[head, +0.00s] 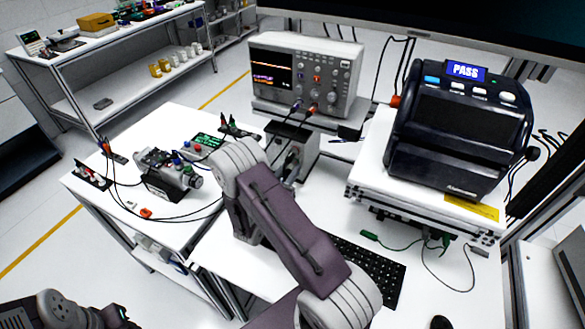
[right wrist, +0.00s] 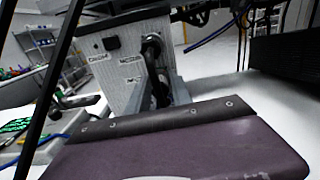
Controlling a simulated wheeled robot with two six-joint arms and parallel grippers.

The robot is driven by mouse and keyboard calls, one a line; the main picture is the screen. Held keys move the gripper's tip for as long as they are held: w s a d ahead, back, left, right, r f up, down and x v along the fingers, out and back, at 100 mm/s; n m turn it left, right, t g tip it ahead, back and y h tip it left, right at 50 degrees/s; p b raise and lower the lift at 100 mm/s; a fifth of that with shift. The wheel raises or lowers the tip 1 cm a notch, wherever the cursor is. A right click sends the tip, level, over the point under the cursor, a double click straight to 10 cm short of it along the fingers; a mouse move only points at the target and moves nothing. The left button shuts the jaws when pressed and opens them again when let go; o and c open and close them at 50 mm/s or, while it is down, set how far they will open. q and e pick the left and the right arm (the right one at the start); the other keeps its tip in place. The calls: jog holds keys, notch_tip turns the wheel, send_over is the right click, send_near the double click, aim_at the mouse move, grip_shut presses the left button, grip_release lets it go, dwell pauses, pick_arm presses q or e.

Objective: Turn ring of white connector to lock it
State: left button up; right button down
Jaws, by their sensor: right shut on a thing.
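A pale connector box (head: 303,150) stands below the oscilloscope; its labelled front also shows in the right wrist view (right wrist: 122,62). A dark plug with a black cable (right wrist: 152,48) sits at that front. My right gripper (head: 290,166) is at the front of the box, partly hidden behind my own arm. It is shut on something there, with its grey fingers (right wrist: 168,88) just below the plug. I cannot make out the white connector or its ring. My left arm shows at the bottom left of the head view; its fingertips are out of frame.
The oscilloscope (head: 307,75) stands behind the box. A black tester reading PASS (head: 462,130) is on a raised platform at right. A keyboard (head: 372,270) lies in front. A motor unit (head: 165,172) with loose cables is on the left table.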

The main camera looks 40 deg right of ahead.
jog(key=shift+m+b, duration=1.7)
jog(key=shift+m, duration=0.9)
jog(key=c, duration=1.4)
grip_release()
jog(key=shift+c, duration=0.2)
jog(key=shift+a, duration=0.15)
jog(key=v, duration=0.9)
